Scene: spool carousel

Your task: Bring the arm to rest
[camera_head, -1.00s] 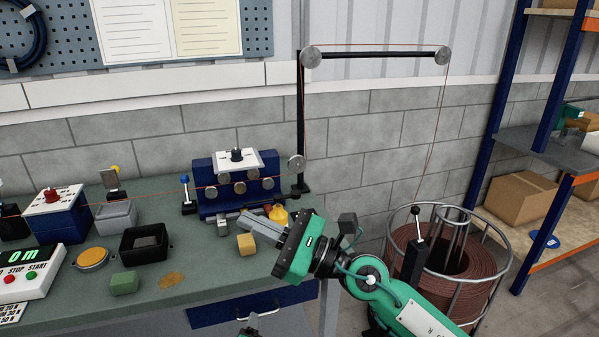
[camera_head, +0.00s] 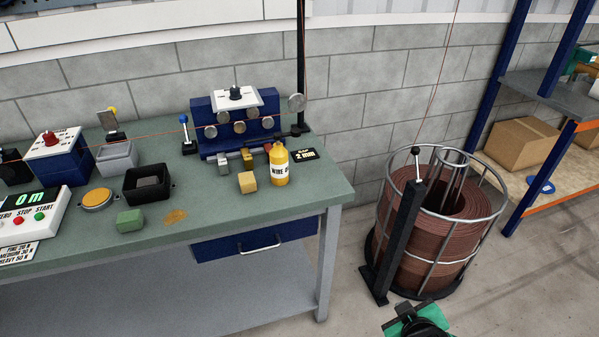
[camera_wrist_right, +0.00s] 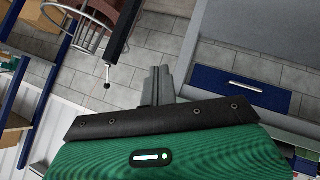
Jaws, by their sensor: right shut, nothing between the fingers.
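My right gripper (camera_wrist_right: 157,86) shows in the right wrist view with its two grey fingers together and nothing between them. It hangs over open floor, apart from the bench and the spool. In the head view only a green and black part of my right arm shows at the bottom edge, right of the bench; its fingers are out of sight there. My left gripper is not in view.
The green-topped bench (camera_head: 75,248) carries a blue roller unit (camera_head: 268,104), a yellow bottle (camera_head: 279,165), a yellow block (camera_head: 247,182) and small trays. A caged copper-coloured spool (camera_head: 450,235) with a lever post (camera_head: 399,240) stands right of it. Shelves stand far right.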

